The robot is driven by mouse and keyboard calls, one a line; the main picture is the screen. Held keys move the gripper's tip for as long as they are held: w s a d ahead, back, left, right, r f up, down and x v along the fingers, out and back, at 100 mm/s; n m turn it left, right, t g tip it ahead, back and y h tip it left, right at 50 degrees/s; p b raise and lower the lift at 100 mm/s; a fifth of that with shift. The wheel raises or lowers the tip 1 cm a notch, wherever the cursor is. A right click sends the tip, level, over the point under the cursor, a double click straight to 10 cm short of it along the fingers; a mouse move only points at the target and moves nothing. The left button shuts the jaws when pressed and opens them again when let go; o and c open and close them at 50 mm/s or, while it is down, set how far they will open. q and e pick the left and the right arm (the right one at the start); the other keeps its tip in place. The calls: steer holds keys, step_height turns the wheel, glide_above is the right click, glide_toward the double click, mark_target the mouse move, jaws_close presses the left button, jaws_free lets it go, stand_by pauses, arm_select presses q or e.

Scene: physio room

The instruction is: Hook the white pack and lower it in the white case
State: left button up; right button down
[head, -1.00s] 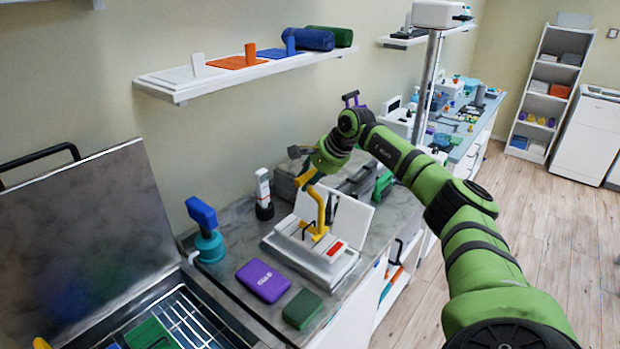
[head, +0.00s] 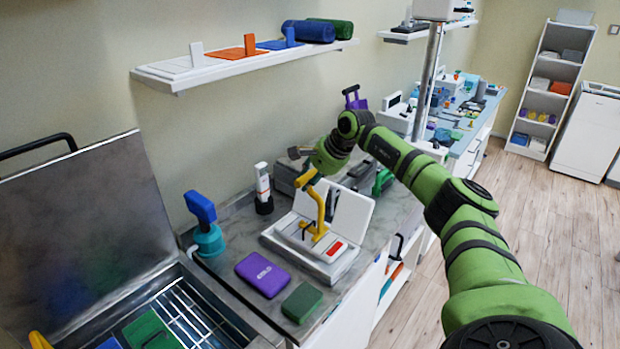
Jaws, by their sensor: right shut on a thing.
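The white case (head: 292,251) stands open on the grey counter, its white lid (head: 352,212) raised at the back. The white pack (head: 298,236), with a red patch at its right end, lies at the case's opening; I cannot tell how deep it sits. My right gripper (head: 309,169) is shut on the yellow hook (head: 320,205), above the case. The hook reaches down to the pack, with its lower end at the dark handle there. Whether it is through the handle is too small to tell. My left gripper is not in view.
A purple pack (head: 262,274) and a green pack (head: 302,302) lie in front of the case. A blue-headed device (head: 204,225) and a white bottle (head: 263,185) stand to its left. An open metal-lidded basin (head: 85,235) is at lower left.

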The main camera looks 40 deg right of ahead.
steer(key=shift+f+b, duration=1.2)
steer(key=shift+f, duration=0.75)
steer(key=shift+s, duration=0.15)
steer(key=shift+s+d+b, duration=0.2)
steer(key=shift+s+b, duration=0.5)
steer(key=shift+s, duration=0.5)
steer(key=shift+s+d+b, duration=0.15)
steer(key=shift+s+b, duration=0.75)
steer(key=shift+s, duration=0.35)
steer(key=shift+s+d+b, duration=0.15)
steer(key=shift+s+b, duration=0.75)
steer(key=shift+s, duration=0.3)
steer(key=shift+r, duration=0.1)
step_height(320, 180, up, 11)
steer(key=p, duration=0.9)
glide_above(317, 196)
steer(key=s, duration=0.5)
steer(key=shift+d, duration=0.4)
